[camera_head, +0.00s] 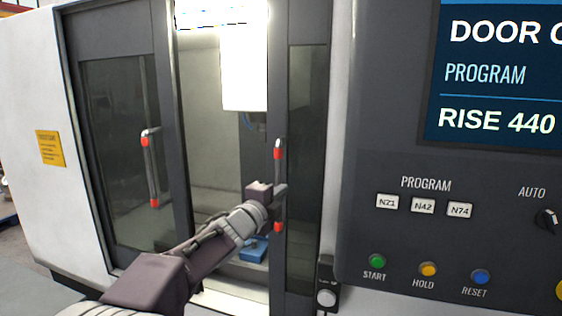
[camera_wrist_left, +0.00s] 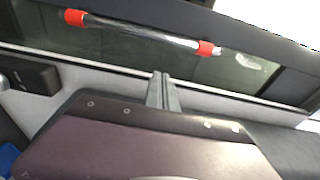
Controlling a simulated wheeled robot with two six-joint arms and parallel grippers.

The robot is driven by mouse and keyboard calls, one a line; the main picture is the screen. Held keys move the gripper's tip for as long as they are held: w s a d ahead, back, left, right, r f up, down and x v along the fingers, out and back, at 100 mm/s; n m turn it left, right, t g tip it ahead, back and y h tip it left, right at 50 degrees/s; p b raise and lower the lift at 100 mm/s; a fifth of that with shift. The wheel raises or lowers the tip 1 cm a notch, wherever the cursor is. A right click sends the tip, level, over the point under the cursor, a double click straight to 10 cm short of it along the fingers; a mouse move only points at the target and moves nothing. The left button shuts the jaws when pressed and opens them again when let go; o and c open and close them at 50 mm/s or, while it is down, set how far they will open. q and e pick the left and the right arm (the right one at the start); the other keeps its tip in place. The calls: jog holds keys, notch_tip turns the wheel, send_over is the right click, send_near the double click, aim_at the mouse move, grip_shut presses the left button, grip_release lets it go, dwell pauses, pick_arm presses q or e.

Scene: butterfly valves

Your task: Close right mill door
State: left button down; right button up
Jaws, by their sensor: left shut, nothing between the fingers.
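The right mill door (camera_head: 305,130) is a dark frame with a tinted window, at the right side of the mill opening. Its vertical handle (camera_head: 277,185) has red end caps. The handle also shows in the left wrist view (camera_wrist_left: 140,32), lying across the top. The left mill door (camera_head: 125,130) has a similar handle (camera_head: 151,170). A wide opening lies between the two doors. My left gripper (camera_head: 280,192) is shut and empty, close to the right door's handle; in the left wrist view its fingers (camera_wrist_left: 162,90) point toward the handle with a gap. My right gripper is not in view.
A control panel (camera_head: 450,220) with a screen (camera_head: 500,85) and several buttons stands right of the doors. Inside the mill are a white spindle housing (camera_head: 245,65) and a blue vise-like item (camera_head: 254,249). A yellow sign (camera_head: 50,148) is on the left wall.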

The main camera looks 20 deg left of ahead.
pick_arm(q)
jog(key=w+a+p, duration=0.1)
jog(key=w+p, duration=0.5)
jog(key=w, duration=0.2)
jog(key=shift+w+r+p, duration=0.2)
jog(key=shift+r+p, duration=0.05)
jog(key=shift+p, duration=0.05)
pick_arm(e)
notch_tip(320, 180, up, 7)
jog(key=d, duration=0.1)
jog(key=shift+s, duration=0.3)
